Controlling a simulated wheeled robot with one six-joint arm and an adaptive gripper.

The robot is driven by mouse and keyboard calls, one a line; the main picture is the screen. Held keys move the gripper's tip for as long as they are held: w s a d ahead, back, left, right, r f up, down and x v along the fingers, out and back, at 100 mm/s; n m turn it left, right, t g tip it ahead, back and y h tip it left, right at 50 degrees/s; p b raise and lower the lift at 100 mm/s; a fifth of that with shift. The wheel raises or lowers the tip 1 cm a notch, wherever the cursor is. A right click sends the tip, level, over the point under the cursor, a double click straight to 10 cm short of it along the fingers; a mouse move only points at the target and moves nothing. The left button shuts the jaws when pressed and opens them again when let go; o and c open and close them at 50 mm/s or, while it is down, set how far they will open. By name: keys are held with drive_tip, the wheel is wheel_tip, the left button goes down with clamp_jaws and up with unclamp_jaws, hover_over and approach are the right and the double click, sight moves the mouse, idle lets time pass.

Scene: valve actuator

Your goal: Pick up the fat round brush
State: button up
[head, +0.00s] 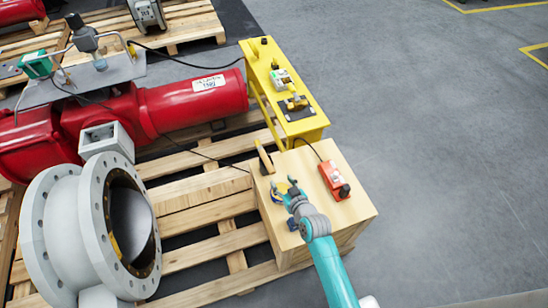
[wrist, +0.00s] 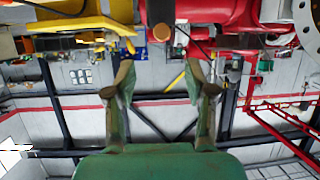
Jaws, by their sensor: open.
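My gripper (head: 288,190) is over the left part of a light wooden box (head: 345,211) in the head view. In the wrist view my gripper (wrist: 158,78) shows its two fingers spread apart with nothing between them. I cannot pick out the fat round brush with certainty. A slim brown upright piece (head: 265,157) stands at the box's back left corner, behind the gripper; it is too small to tell what it is. A small brown round thing (wrist: 162,32) shows beyond the fingertips in the wrist view, also unclear. My gripper hides part of the box top.
An orange-red device (head: 334,180) with a black knob lies on the box's right side. A yellow bench (head: 290,128) with small items stands behind the box. A large grey flanged valve (head: 85,230) and red actuator (head: 170,108) rest on pallets at left. The floor at right is clear.

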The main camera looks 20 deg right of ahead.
sight(271, 168)
drive_tip(key=x, duration=0.5)
drive_tip(key=shift+w+d, duration=0.1)
drive_tip(key=shift+a+x, duration=0.1)
drive_tip(key=shift+x, duration=1.35)
drive_tip(key=shift+a+x, duration=0.15)
drive_tip(key=shift+x, duration=1.3)
drive_tip(key=shift+r, duration=0.15)
clamp_jaws()
